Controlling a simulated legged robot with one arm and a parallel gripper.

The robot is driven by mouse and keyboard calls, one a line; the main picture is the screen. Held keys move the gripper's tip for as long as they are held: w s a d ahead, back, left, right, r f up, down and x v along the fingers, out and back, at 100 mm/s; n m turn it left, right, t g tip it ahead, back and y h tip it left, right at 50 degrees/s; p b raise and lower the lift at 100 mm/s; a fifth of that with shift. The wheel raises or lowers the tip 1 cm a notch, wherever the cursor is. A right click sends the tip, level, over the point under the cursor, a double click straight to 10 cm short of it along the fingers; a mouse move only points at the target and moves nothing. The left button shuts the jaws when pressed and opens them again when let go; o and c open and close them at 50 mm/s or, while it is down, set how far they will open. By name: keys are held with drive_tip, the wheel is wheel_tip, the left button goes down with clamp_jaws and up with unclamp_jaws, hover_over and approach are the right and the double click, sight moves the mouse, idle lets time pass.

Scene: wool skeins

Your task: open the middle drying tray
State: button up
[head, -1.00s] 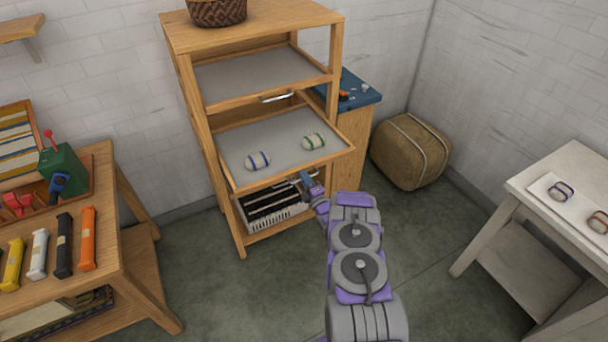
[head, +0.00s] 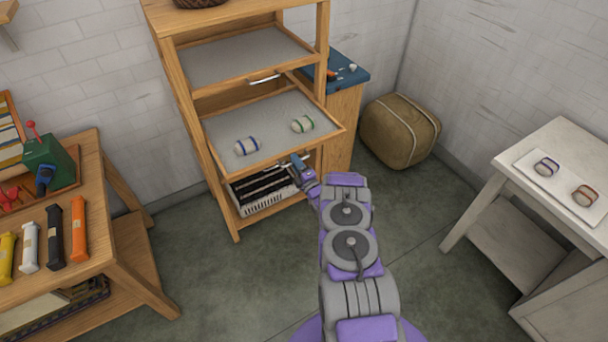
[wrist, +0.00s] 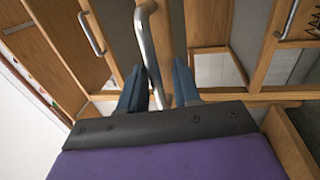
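The middle drying tray (head: 225,125) is a wooden frame with a grey mesh bed, and it sticks out from the front of the wooden rack. My gripper (head: 297,162) is at the tray's front edge. In the wrist view, the metal handle (wrist: 149,45) runs down between the two dark blue fingers of my gripper (wrist: 160,88). The exact contact is partly hidden.
The upper tray (head: 240,55) is inside the rack, with its own handle (head: 265,79). A vented heater-like unit (head: 262,190) sits below. Side tables stand at left (head: 100,215) and right (head: 575,150). A brown bale (head: 400,130) is at the wall. The floor before the rack is clear.

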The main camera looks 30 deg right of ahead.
drive_tip(key=s+f+p, duration=0.3)
drive_tip(key=s+p, duration=0.1)
drive_tip(key=s, duration=1.2)
drive_tip(key=shift+s+d+f, duration=0.15)
drive_tip(key=shift+s+d, duration=0.15)
drive_tip(key=w+a+r+m+g, duration=0.2)
drive_tip(key=w+r, duration=0.3)
drive_tip(key=w, duration=0.2)
drive_tip(key=w+a+r+m+g, duration=0.2)
drive_tip(key=w+r+g, duration=0.15)
drive_tip(key=w, duration=0.35)
drive_tip(key=s+a+r+m+g+b, duration=0.1)
drive_tip(key=s+a+r+m+g, duration=0.1)
drive_tip(key=a+r, duration=0.35)
drive_tip(key=s+a+r+m+g+b, duration=0.1)
drive_tip(key=a+r+m+g, duration=0.15)
drive_tip(key=r, duration=0.55)
drive_tip(key=s+a+r+m+g, duration=0.3)
drive_tip(key=s+a+r+g, duration=0.1)
drive_tip(key=s, duration=1.2)
drive_tip(key=s+a+r+m+g+b, duration=0.1)
drive_tip(key=s+a+r+m+g, duration=0.2)
drive_tip(key=s, duration=1.4)
drive_tip(key=s+a+r+m+g, duration=0.4)
drive_tip(key=s+r, duration=0.5)
drive_tip(key=s, duration=0.7)
drive_tip(key=shift+s+a+g+h, duration=0.25)
drive_tip(key=shift+a+g+h, duration=0.05)
drive_tip(key=shift+a+g, duration=0.15)
